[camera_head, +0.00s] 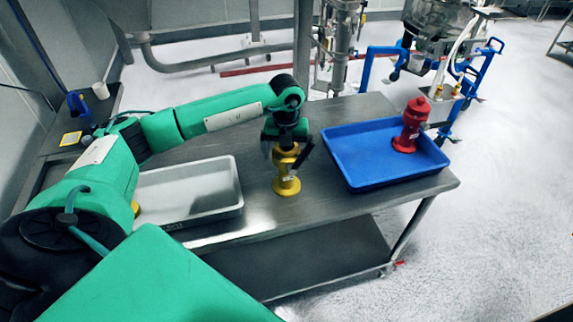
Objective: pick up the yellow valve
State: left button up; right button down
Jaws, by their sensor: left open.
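The yellow valve (287,185) stands upright on the steel table (310,208), between a grey tray and a blue tray. My left arm reaches in from the left, and my left gripper (287,148) points down at the top of the valve. The gripper is open, with its fingers around or just beside the valve's upper part. The gripper hides the valve's top, and I cannot tell whether the fingers touch it. My right gripper is not in view.
A blue tray (372,184) on the right holds a red valve (411,125). A grey tray (190,208) lies on the left, partly behind my arm. Blue-framed machinery (372,62) stands behind the table. Bare tabletop lies in front of the yellow valve.

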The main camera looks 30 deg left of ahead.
pick_arm(q)
grip_shut()
jog(key=shift+r, duration=0.1)
jog(key=shift+w+r, duration=0.1)
